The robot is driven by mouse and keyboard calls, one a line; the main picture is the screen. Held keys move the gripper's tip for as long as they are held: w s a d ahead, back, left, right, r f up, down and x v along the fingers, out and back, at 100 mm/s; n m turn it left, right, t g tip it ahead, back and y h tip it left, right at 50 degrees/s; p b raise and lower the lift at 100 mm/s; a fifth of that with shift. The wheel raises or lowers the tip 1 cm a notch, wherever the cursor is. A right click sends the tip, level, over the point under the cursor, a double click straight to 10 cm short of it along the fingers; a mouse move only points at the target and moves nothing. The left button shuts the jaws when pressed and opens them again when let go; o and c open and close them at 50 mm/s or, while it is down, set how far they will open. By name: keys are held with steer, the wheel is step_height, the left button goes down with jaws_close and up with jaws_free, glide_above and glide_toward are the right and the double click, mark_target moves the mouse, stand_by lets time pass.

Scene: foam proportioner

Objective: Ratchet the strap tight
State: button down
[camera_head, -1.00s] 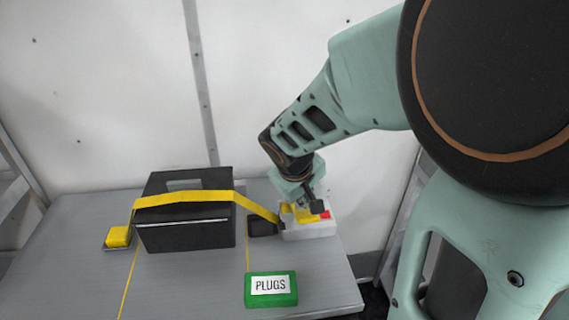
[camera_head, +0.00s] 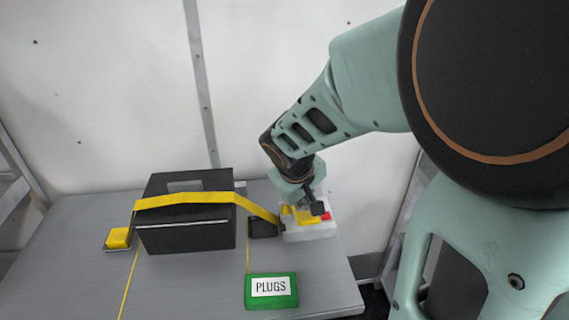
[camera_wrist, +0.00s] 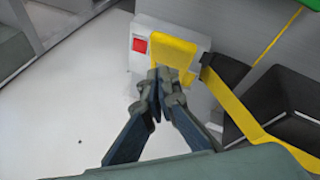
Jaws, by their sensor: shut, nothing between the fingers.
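The yellow strap (camera_head: 185,200) runs over a black box (camera_head: 186,236) from a yellow block (camera_head: 118,237) at left down to a ratchet unit at right. The ratchet unit has a pale grey body (camera_head: 310,232), a red part (camera_head: 325,215) and a yellow handle (camera_head: 308,219). In the wrist view the yellow handle (camera_wrist: 174,54) stands beside the red square (camera_wrist: 140,45). My gripper (camera_wrist: 166,76) is shut with empty fingers, its tips at the handle's lower edge; I cannot tell whether they touch. In the head view my gripper (camera_head: 317,207) partly covers the unit.
A green box labelled PLUGS (camera_head: 271,291) stands at the table's front. A small black block (camera_head: 262,227) sits between the black box and the ratchet unit. Thin yellow lines mark the grey table (camera_head: 190,290). A pale wall (camera_head: 100,90) rises behind.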

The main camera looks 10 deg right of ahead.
mark_target(306, 219)
steer(key=shift+f, duration=0.15)
steer(key=shift+s+f+b, duration=0.15)
steer(key=shift+f+b, duration=0.15)
steer(key=shift+b, duration=0.25)
steer(key=shift+s+f+b, duration=0.25)
steer(key=shift+f+b, duration=0.45)
steer(key=shift+b, duration=0.05)
steer(key=shift+s+f+b, duration=0.3)
steer(key=shift+f+b, duration=0.4)
steer(key=shift+b, duration=0.05)
steer(key=shift+s+f+b, duration=0.25)
steer(key=shift+f+b, duration=0.45)
steer(key=shift+b, duration=0.05)
stand_by(1.6)
stand_by(0.6)
steer(key=shift+w+r+p, duration=0.3)
steer(key=shift+r+p, duration=0.4)
steer(key=shift+r, duration=0.15)
steer(key=shift+w+r+p, duration=0.35)
steer(key=shift+r+p, duration=0.35)
steer(key=shift+r, duration=0.15)
steer(key=shift+w+r+p, duration=0.3)
steer(key=shift+r+p, duration=0.4)
steer(key=shift+r, duration=0.15)
steer(key=shift+r, duration=0.1)
